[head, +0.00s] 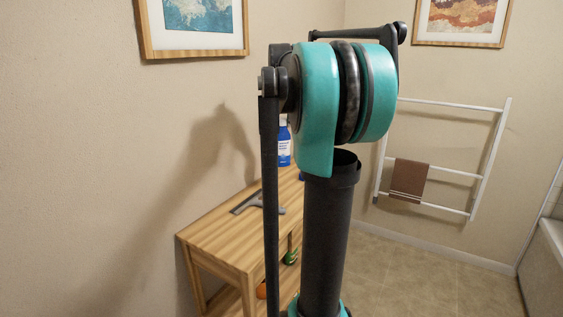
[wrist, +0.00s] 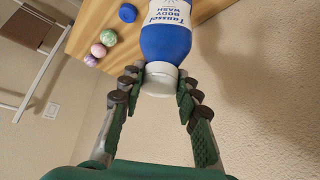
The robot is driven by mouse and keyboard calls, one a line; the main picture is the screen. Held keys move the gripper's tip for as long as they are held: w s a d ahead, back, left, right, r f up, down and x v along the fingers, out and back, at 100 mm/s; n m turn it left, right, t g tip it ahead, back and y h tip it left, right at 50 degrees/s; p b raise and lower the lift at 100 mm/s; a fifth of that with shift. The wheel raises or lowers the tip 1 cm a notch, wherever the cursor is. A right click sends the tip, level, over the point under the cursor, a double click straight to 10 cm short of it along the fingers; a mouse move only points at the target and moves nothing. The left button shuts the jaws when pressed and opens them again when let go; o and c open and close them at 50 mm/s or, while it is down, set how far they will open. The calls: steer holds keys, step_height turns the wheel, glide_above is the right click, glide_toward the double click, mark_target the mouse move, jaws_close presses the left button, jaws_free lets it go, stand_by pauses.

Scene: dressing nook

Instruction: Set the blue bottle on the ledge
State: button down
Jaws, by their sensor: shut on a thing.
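The blue bottle (wrist: 166,40) has a white label reading "body wash" and a white cap (wrist: 160,79). My gripper (wrist: 160,90) is shut on the bottle at its cap, with a fingertip on either side. In the head view the bottle (head: 284,146) shows partly past my arm, at the far end of the wooden table (head: 215,236). Whether its base touches the tabletop is hidden. My gripper is hidden behind my arm in the head view. I cannot tell which surface is the ledge.
A grey squeegee (head: 247,204) lies on the table. Green, pink and purple balls (wrist: 98,50) and a blue round thing (wrist: 127,13) sit near the bottle. A white towel ladder (head: 487,160) leans at the back. A white tub edge (head: 552,236) is at right.

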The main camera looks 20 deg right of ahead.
mark_target(282, 151)
step_height(282, 151, down, 14)
steer(key=shift+r, duration=0.1)
stand_by(0.4)
steer(key=c, duration=1.1)
jaws_free()
